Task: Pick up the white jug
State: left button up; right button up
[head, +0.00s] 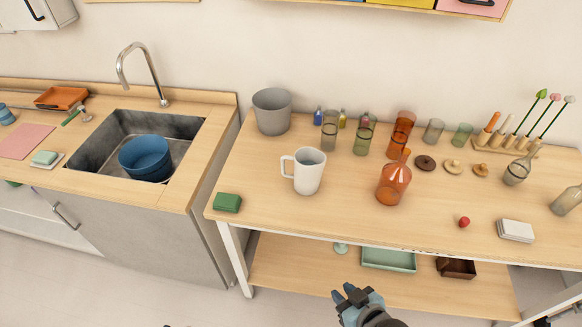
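The white jug (309,172) stands upright on the wooden table (330,222), left of its middle, with its handle pointing left. My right gripper (352,293) is at the bottom of the head view, in front of the table and well apart from the jug. Its fingertips look parted, with nothing between them. My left gripper is not in view.
A grey bucket (272,111) stands behind the jug on the left. An orange flask (394,184) is to its right, with several glass vessels behind. A green block (227,202) lies at the front left. The tabletop directly before the jug is clear.

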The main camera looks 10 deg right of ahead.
aim_at(309, 162)
jog(key=i+j+z, duration=0.1)
jog(key=j, duration=0.35)
jog(key=i+j+z, duration=0.1)
jog(key=j, duration=0.3)
jog(key=i+j, duration=0.25)
jog(key=j, duration=0.2)
jog(key=i+j+z, duration=0.15)
jog(key=j, duration=0.3)
